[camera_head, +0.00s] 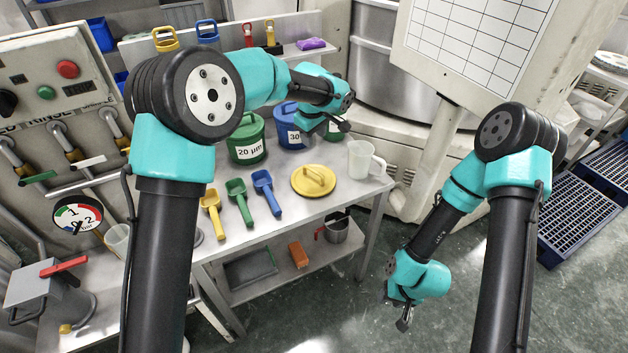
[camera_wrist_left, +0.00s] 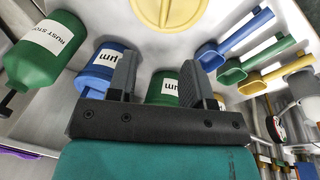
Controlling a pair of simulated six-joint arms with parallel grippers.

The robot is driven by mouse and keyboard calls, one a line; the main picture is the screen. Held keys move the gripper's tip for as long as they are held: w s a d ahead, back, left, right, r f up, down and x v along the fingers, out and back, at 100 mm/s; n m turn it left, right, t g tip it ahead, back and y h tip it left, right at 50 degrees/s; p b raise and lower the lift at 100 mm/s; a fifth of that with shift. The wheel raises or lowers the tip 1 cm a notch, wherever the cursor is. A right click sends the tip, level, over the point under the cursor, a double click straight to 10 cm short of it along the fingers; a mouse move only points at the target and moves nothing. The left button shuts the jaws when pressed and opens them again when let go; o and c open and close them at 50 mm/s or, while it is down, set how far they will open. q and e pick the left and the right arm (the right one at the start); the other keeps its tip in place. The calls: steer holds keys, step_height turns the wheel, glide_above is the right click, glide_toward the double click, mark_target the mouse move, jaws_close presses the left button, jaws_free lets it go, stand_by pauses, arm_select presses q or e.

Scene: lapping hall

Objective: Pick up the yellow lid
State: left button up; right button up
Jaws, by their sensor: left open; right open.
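The yellow lid (camera_head: 313,180) is a flat disc with a raised bar handle. It lies on the steel table top, in front of the tubs, and shows partly cut off at the top of the left wrist view (camera_wrist_left: 185,14). My left gripper (camera_head: 333,125) is above the back of the table, beyond the lid and apart from it. Its jaws are open and empty in the left wrist view (camera_wrist_left: 160,62). My right gripper (camera_head: 398,308) hangs low over the floor, right of the table, open and away from the lid.
A green tub (camera_head: 247,148) and a blue tub (camera_head: 287,134) stand behind the lid. A clear jug (camera_head: 361,161) stands to its right. Yellow (camera_head: 212,207), green (camera_head: 238,196) and blue (camera_head: 265,188) scoops lie to its left. The lower shelf holds an orange block (camera_head: 298,254).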

arm_select(q)
glide_toward(313, 170)
steer(key=f, duration=0.1)
steer(key=w+f, duration=0.1)
steer(key=f, duration=0.3)
steer(key=shift+w+d+f, duration=0.15)
steer(key=shift+w+d, duration=0.15)
step_height(313, 170, down, 4)
steer(key=shift+a, duration=0.15)
steer(key=shift+w+f, duration=0.2)
steer(key=shift+f, duration=0.4)
steer(key=shift+c, duration=0.2)
jaws_close()
